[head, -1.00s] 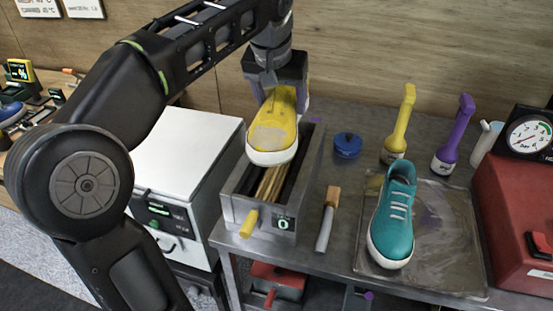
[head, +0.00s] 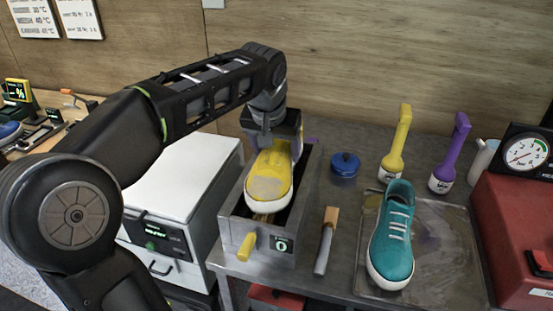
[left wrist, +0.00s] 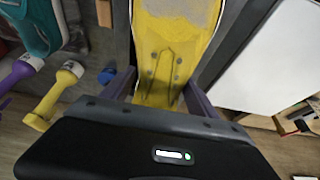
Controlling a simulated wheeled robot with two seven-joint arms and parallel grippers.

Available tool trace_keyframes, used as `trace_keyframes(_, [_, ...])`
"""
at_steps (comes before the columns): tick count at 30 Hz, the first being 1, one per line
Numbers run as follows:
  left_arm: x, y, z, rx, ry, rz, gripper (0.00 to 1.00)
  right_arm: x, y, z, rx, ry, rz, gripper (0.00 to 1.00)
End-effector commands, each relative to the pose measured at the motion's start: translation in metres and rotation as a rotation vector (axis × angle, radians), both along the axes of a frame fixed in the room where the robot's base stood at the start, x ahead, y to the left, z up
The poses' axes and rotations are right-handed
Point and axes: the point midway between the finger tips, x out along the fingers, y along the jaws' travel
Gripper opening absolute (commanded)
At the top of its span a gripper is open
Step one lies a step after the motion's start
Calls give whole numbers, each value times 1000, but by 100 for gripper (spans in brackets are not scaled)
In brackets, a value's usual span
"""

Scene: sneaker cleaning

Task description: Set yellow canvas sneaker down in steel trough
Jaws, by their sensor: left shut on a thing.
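The yellow canvas sneaker (head: 269,182) has a white sole edge and a greyish worn patch. It is in my left gripper (head: 274,143), toe toward the front, over the steel trough (head: 258,241). The sneaker now sits low, within or just above the trough's opening, and hides most of its inside. I cannot tell whether it touches the bottom. In the left wrist view the sneaker (left wrist: 170,50) lies between the two fingers (left wrist: 160,90). My right gripper is not in view.
A white cabinet (head: 172,185) stands left of the trough. To the right are a wood-handled tool (head: 326,240), a blue round pot (head: 344,164), a teal sneaker (head: 393,240) on a metal tray (head: 440,285), yellow (head: 398,140) and purple (head: 452,155) brushes, and a red box with a dial (head: 510,215).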

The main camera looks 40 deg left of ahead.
Motion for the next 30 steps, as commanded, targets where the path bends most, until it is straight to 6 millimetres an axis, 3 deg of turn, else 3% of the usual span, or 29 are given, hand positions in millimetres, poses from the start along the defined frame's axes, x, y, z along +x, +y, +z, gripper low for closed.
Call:
trace_keyframes(6, [0,1,-27,1,-1,0,9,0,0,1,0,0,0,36])
trace_keyframes(18, [0,0,-33,1,-2,0,9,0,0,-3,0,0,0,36])
trace_keyframes(19, [0,0,-32,0,0,0,70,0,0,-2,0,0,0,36])
trace_keyframes(26, [0,0,-32,0,0,0,89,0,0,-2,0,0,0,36])
trace_keyframes(30, [0,0,-32,0,0,0,90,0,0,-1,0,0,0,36])
